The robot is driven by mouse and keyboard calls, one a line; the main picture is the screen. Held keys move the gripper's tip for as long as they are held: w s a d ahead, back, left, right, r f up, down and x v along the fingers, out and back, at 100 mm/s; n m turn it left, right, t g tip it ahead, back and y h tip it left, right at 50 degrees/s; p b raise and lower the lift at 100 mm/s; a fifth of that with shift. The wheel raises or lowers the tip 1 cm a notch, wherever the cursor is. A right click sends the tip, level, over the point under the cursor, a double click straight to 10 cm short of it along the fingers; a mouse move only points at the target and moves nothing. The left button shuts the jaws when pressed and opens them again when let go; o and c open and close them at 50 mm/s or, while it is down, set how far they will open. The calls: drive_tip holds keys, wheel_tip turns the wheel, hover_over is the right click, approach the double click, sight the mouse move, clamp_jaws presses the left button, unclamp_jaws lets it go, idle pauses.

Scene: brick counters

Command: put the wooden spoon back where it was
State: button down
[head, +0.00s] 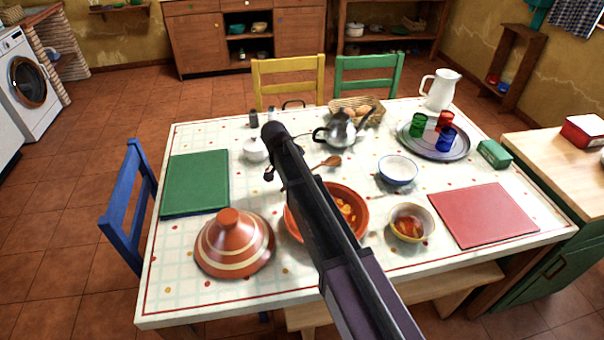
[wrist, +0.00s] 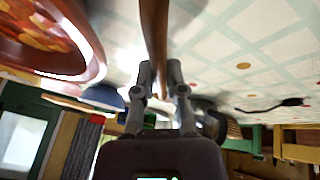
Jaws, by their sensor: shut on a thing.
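The wooden spoon (head: 330,161) shows its head just right of my arm in the head view, over the middle of the table. The rest of it runs behind the arm. In the wrist view, the spoon (wrist: 154,35) comes down from the top edge into my gripper (wrist: 164,75), whose fingers are shut on it. I cannot tell whether the spoon touches the cloth. The terracotta dish of stew (head: 350,205) is partly behind my arm; it also shows in the wrist view (wrist: 95,55).
A striped tagine lid (head: 235,243) and a green board (head: 195,184) are at left. A white sugar pot (head: 255,150), silver teapot (head: 341,130) and bread basket (head: 366,104) stand behind. Bowls (head: 397,170) (head: 411,222) and a red board (head: 483,216) are at right.

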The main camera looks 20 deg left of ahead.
drive_tip(key=shift+f+b, duration=0.65)
drive_tip(key=shift+f, duration=0.2)
drive_tip(key=c, duration=0.6)
unclamp_jaws()
drive_tip(key=shift+c, duration=0.2)
